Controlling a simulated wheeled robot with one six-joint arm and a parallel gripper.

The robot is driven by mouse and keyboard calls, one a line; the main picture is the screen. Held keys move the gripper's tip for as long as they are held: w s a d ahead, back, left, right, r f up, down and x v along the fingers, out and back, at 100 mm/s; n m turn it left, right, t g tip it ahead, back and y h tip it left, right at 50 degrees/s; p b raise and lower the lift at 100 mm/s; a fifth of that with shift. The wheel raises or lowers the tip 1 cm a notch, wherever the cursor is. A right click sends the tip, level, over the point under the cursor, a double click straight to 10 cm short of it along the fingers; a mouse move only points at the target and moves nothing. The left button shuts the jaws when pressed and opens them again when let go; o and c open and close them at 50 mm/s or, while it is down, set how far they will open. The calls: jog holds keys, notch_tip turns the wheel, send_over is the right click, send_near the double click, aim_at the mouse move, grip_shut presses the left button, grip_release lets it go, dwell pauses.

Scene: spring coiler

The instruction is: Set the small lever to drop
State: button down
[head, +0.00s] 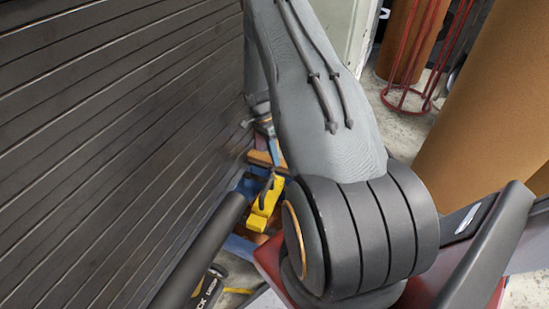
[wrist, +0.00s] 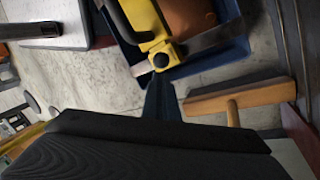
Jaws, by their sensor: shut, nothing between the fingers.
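I cannot make out the small lever in either view. In the wrist view my gripper (wrist: 160,82) shows as a narrow dark shape rising from the wide dark body at the bottom. It is shut and holds nothing. Its tip appears close to the yellow tool (wrist: 162,55), but I cannot tell whether they touch. In the head view my grey arm fills the middle and the gripper cannot be made out.
A blue tray (wrist: 235,48) holds the yellow tool and an orange item (wrist: 188,16). A wooden mallet-like piece (wrist: 240,95) lies beside it. A dark slatted panel (head: 110,130) fills the left. Tall brown cylinders (head: 490,110) and a red wire frame (head: 448,60) stand right.

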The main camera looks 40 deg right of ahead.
jog(key=shift+s+d+f, duration=0.25)
jog(key=shift+s+f, duration=0.1)
jog(key=shift+s, duration=0.25)
jog(key=w+d+r+p, duration=0.1)
jog(key=w+d+r, duration=0.1)
jog(key=w+r, duration=0.3)
notch_tip(320, 180, up, 5)
jog(key=shift+w+d+f, duration=0.1)
jog(key=shift+w+d, duration=0.3)
dwell(0.5)
